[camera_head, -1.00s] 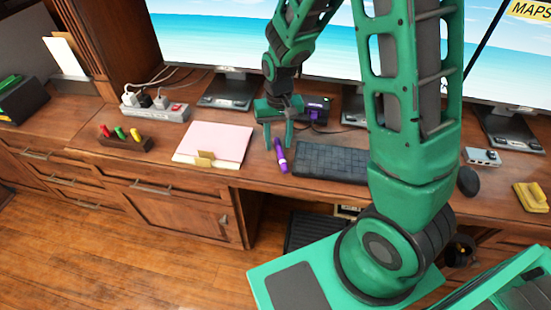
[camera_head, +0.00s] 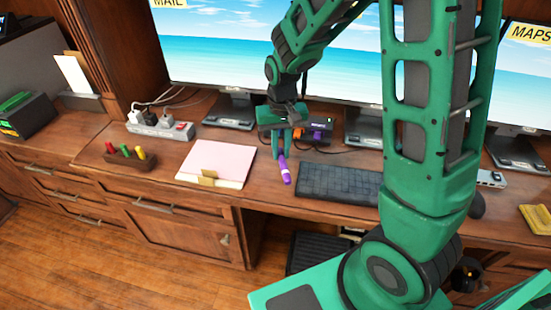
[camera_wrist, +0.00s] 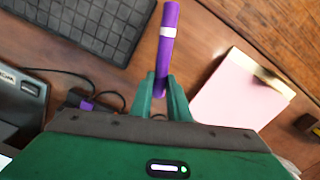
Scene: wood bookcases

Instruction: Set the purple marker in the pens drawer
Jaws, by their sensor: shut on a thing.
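The purple marker (camera_head: 285,172) with a white band is over the desk between the pink notepad and the keyboard in the head view. My gripper (camera_head: 281,153) is shut on one end of it. In the wrist view the marker (camera_wrist: 167,45) sticks out from between the two green fingers (camera_wrist: 164,92). I cannot tell whether it still touches the desk. Wooden drawers (camera_head: 85,218) with handles are in the desk front at the left, all closed. No label shows which is the pens drawer.
A pink notepad (camera_head: 217,160) lies left of the marker, and a black keyboard (camera_head: 340,182) lies right. A holder with coloured items (camera_head: 130,160) and a power strip (camera_head: 160,128) stand further left. Monitors (camera_head: 270,60) line the back. Floor (camera_head: 100,275) before the drawers is clear.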

